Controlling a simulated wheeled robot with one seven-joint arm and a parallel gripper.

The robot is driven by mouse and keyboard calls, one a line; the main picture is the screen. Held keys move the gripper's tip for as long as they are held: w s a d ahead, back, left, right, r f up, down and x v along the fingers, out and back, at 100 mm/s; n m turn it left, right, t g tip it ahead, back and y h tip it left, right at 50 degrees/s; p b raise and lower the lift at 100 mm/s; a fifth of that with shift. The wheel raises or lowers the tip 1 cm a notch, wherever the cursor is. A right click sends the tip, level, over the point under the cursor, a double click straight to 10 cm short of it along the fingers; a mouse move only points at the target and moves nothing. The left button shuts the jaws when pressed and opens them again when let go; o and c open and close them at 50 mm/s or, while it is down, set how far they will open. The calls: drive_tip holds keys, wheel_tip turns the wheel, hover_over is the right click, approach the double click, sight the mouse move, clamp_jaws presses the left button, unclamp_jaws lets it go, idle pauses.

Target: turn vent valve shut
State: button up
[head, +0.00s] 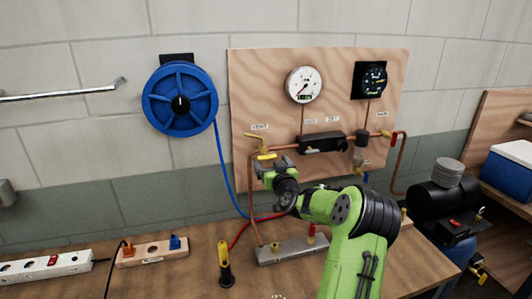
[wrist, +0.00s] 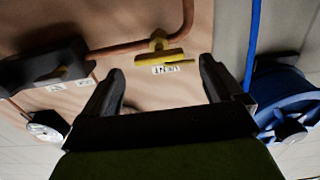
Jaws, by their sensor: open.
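The vent valve (head: 262,147) is a brass fitting on copper pipe at the left of the wooden panel, under a small VENT label (head: 259,126). Its yellow lever (wrist: 165,58) lies roughly level across the picture in the wrist view, where the VENT label (wrist: 172,69) reads upside down. My gripper (wrist: 160,72) is open and empty, its two dark fingers pointing at the panel. The lever shows in the gap between the fingertips, apart from both. In the head view my gripper (head: 270,169) is just below the valve, and its fingertips are hard to make out.
The panel (head: 240,85) also carries a white gauge (head: 304,84), a dark gauge (head: 374,78) and a black block (head: 322,142). A blue hose reel (head: 180,104) hangs to the left. The bench below holds a power strip (head: 45,267) and a grey manifold (head: 290,250).

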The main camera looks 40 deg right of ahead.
sight(268, 158)
drive_tip(key=p+x, duration=0.1)
drive_tip(key=x, duration=0.4)
drive_tip(key=shift+d, duration=0.1)
drive_tip(key=c, duration=1)
drive_tip(key=shift+c, duration=0.2)
